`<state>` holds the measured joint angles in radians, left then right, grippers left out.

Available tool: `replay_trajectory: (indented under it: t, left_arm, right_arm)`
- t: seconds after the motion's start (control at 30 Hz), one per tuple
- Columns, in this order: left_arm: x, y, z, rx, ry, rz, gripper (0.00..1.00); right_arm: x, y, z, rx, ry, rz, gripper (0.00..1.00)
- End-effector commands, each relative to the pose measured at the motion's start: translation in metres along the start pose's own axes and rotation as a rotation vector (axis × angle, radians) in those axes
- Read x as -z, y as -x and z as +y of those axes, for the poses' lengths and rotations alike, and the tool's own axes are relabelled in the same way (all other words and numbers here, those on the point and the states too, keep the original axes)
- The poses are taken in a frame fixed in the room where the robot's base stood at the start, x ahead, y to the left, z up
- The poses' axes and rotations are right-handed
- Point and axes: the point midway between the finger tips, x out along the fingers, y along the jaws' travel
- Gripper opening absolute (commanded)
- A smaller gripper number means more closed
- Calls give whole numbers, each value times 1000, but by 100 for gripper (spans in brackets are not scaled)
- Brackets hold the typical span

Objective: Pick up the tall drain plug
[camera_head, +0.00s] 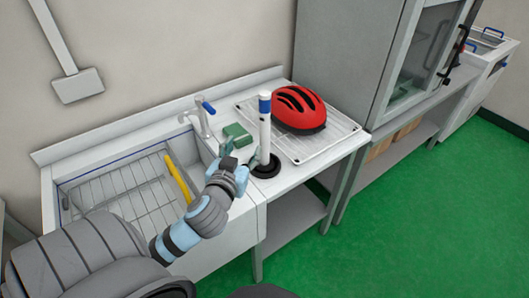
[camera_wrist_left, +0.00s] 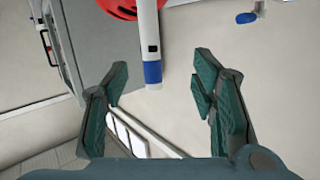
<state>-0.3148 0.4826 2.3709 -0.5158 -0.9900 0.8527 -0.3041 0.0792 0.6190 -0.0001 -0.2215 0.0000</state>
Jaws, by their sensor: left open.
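The tall drain plug (camera_head: 265,133) stands upright on the counter beside the sink. It is a white tube with a blue top and a round black base (camera_head: 266,167). My left gripper (camera_head: 250,158) is at the left of the tube, low near the base, and is open and empty. In the left wrist view the plug's tube (camera_wrist_left: 149,38), blue end downward in the picture, shows between the spread fingers (camera_wrist_left: 160,82). I cannot tell whether a finger touches it. My right gripper is not in view.
A green block (camera_head: 236,133) and a blue-handled tap (camera_head: 203,115) are behind the gripper. The sink (camera_head: 105,185) holds a yellow bar (camera_head: 178,178). A grey cabinet (camera_head: 345,50) stands at right.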

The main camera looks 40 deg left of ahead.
Motion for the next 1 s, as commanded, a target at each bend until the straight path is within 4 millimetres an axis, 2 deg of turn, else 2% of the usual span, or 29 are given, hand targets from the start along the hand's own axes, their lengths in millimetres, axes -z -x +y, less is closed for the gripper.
replay_trajectory:
  t: [0.03,0.1,0.2,0.4,0.63,0.8,1.0]
  left_arm:
    - [25,-5,1,-16,22,85,52]
    - [50,-10,3,-37,50,169,52]
    - [64,-25,5,-48,65,205,52]
    - [75,-77,7,-47,68,201,52]
    - [81,-110,9,-48,67,197,52]
    - [87,-142,12,-48,67,197,52]
    - [87,-150,13,-50,66,197,52]
  right_arm:
    - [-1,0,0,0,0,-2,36]
    - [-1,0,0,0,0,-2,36]
    - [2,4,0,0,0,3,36]
    - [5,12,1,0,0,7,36]
    - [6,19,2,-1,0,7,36]
    - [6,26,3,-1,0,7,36]
    - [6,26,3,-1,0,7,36]
